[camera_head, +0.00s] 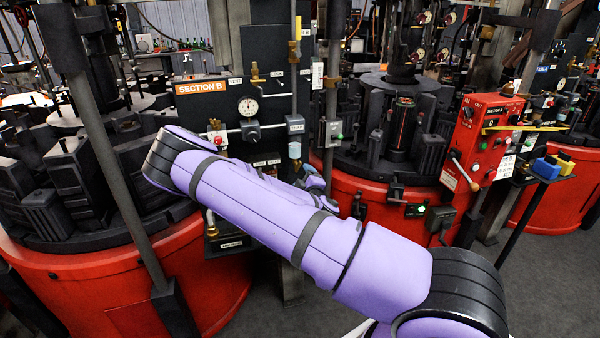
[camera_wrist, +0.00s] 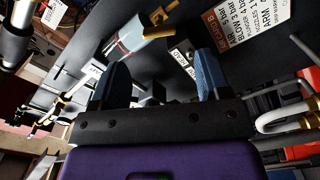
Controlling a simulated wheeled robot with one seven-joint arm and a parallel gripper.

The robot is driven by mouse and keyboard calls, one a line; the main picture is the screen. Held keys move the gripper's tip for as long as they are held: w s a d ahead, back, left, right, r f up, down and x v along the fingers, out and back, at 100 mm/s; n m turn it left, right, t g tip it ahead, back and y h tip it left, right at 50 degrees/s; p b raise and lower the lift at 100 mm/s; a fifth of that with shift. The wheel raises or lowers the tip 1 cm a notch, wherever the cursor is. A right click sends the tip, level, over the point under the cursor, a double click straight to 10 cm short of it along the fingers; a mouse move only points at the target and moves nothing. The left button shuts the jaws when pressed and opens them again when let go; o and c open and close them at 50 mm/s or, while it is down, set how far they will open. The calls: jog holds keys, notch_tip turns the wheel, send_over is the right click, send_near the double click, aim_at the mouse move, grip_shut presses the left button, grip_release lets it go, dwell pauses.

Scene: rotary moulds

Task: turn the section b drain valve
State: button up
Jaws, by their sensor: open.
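The Section B panel (camera_head: 265,55) stands behind my arm, with an orange sign (camera_head: 202,87) reading SECTION B. A clear filter bowl (camera_head: 294,150) hangs on its right side; it also shows in the wrist view (camera_wrist: 130,38) with a brass fitting at its end. My gripper (camera_wrist: 157,75) is open, its two blue fingers pointing toward the panel. A small dark part (camera_wrist: 150,95) shows between the fingers, with no visible grip on it. A small label plate (camera_wrist: 182,58) is just beyond the fingers. I cannot tell for certain which part is the drain valve. My arm hides much of the panel's lower area in the head view.
A pressure gauge (camera_head: 248,107) and thin pipes are on the panel. Pale bent hoses (camera_wrist: 285,120) lie right of my gripper in the wrist view. Red-based rotary machines (camera_head: 190,265) stand on both sides. A red control box (camera_head: 482,140) is at right. Grey floor is clear at lower right.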

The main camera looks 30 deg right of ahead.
jog(key=shift+v, duration=2.05)
jog(key=s+a+r+m+g+y, duration=0.1)
jog(key=s+a+r+m+g, duration=0.25)
jog(key=r, duration=0.35)
jog(key=s+a+r+m+g+y, duration=0.2)
jog(key=s+a+r+m+g, duration=0.15)
jog(key=r, duration=0.45)
jog(key=s+a+r+m+g+y, duration=0.1)
jog(key=s+a+r+m+g, duration=0.25)
jog(key=r, duration=0.35)
jog(key=s+a+r, duration=0.1)
jog(key=s+r, duration=0.3)
jog(key=s, duration=0.3)
jog(key=s+a+r+n+g, duration=0.1)
jog(key=s+r, duration=0.3)
jog(key=s, duration=0.4)
jog(key=s+a+r+y, duration=0.1)
jog(key=s+r, duration=0.3)
jog(key=s, duration=0.4)
jog(key=shift+a+r+g, duration=0.35)
jog(key=shift+a, duration=0.3)
